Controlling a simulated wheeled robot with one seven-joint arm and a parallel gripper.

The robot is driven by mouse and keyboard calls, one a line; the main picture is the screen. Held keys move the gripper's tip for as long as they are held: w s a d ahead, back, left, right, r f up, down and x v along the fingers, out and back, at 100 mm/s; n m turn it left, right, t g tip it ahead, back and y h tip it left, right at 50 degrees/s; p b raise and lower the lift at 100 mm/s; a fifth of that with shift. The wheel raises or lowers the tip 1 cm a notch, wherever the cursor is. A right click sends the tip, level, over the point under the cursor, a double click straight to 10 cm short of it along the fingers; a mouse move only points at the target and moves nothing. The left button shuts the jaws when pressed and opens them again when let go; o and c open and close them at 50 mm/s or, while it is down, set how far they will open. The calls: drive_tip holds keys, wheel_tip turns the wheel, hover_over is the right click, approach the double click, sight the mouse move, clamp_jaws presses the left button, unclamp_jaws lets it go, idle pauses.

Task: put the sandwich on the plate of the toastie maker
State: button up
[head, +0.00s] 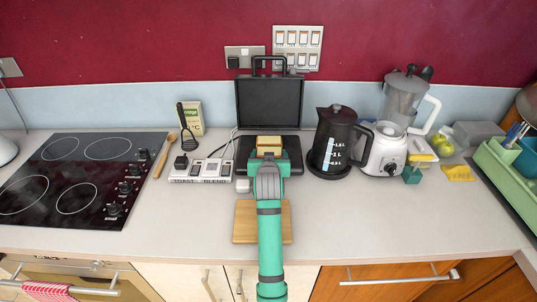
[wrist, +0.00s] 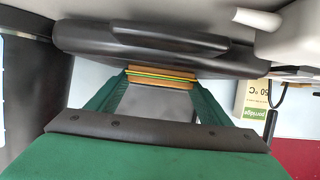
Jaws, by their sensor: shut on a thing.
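The toastie maker (head: 270,103) stands open at the back of the counter, its black lid upright. Its dark lower plate (head: 292,143) lies flat in front of the lid and is partly hidden by my arm. The sandwich (head: 269,142), with light brown bread, is over the lower plate in the head view. My gripper (head: 269,154) is shut on it. In the wrist view the sandwich (wrist: 160,72) is between the green fingertips, with a green and yellow filling edge. I cannot tell whether it touches the plate.
A wooden board (head: 242,222) lies in front, under my arm. A black kettle (head: 336,140) stands close on the right, with a white blender (head: 388,152) beyond it. A toaster-and-blend switch panel (head: 198,172) and a hob (head: 85,180) are on the left.

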drive_tip(key=shift+a, duration=0.2)
drive_tip(key=o, duration=0.8)
drive_tip(key=shift+f, duration=0.1)
drive_tip(key=shift+c, duration=0.2)
drive_tip(key=o, duration=0.4)
drive_tip(key=shift+s+d, duration=0.1)
drive_tip(key=shift+d, duration=0.25)
drive_tip(key=shift+s, duration=0.15)
drive_tip(key=shift+s, duration=0.3)
drive_tip(key=v, duration=1)
drive_tip(key=shift+d, duration=0.15)
